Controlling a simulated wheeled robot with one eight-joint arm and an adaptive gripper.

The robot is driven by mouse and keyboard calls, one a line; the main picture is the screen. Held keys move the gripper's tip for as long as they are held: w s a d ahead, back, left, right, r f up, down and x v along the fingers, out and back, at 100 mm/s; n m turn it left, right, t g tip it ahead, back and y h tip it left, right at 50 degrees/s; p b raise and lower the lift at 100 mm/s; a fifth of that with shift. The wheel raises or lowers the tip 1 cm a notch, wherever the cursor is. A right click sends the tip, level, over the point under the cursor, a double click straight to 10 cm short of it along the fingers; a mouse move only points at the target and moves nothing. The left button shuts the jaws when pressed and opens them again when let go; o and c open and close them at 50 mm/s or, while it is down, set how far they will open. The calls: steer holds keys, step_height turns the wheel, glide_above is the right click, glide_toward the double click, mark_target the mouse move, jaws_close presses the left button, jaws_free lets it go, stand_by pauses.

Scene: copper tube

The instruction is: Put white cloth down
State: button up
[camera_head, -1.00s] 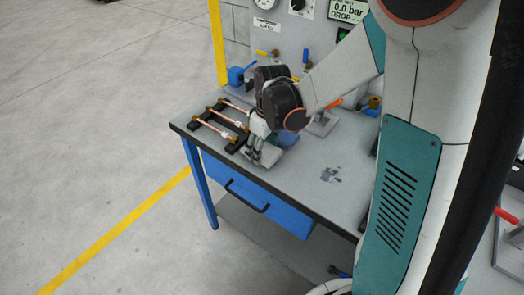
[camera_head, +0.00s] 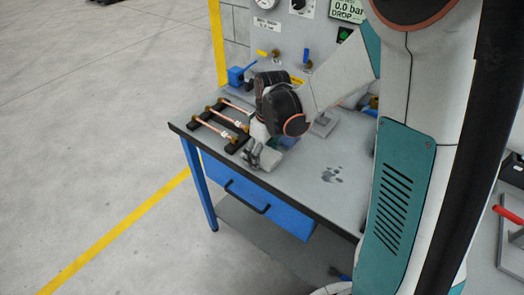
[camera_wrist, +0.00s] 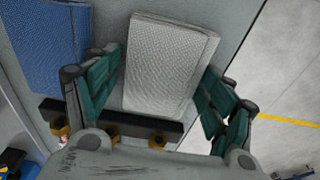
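The white cloth (camera_wrist: 168,62), a folded, textured grey-white pad, lies flat on the workbench (camera_head: 305,190) near its front edge. In the head view the cloth (camera_head: 268,158) is partly hidden by my gripper (camera_head: 256,154). In the wrist view my gripper (camera_wrist: 162,85) has its green-padded fingers spread on either side of the cloth. The left finger stands a little off the cloth's left edge; the right finger is close to its right edge, and I cannot tell whether it touches.
A blue cloth (camera_wrist: 48,45) lies beside the white one. Copper tubes with brass fittings rest on black supports (camera_head: 236,146) at the bench's left. A panel with gauges and valves (camera_head: 287,35) stands behind.

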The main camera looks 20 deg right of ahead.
mark_target(267, 155)
steer(key=shift+r, duration=0.15)
step_height(267, 155, up, 14)
steer(key=s+d+p, duration=0.1)
steer(key=p, duration=0.5)
steer(key=s+r+m+t, duration=0.3)
steer(key=s+r, duration=0.1)
steer(key=s, duration=0.4)
steer(key=s+r+m+t, duration=0.3)
steer(key=s+r, duration=0.1)
steer(key=s, duration=0.4)
steer(key=shift+s+a+r+m+h, duration=0.25)
steer(key=shift+s+a+m+h, duration=0.1)
steer(key=shift+s+m+h, duration=0.05)
steer(key=shift+f+b, duration=0.6)
steer(key=shift+f, duration=0.15)
steer(key=shift+o, duration=0.4)
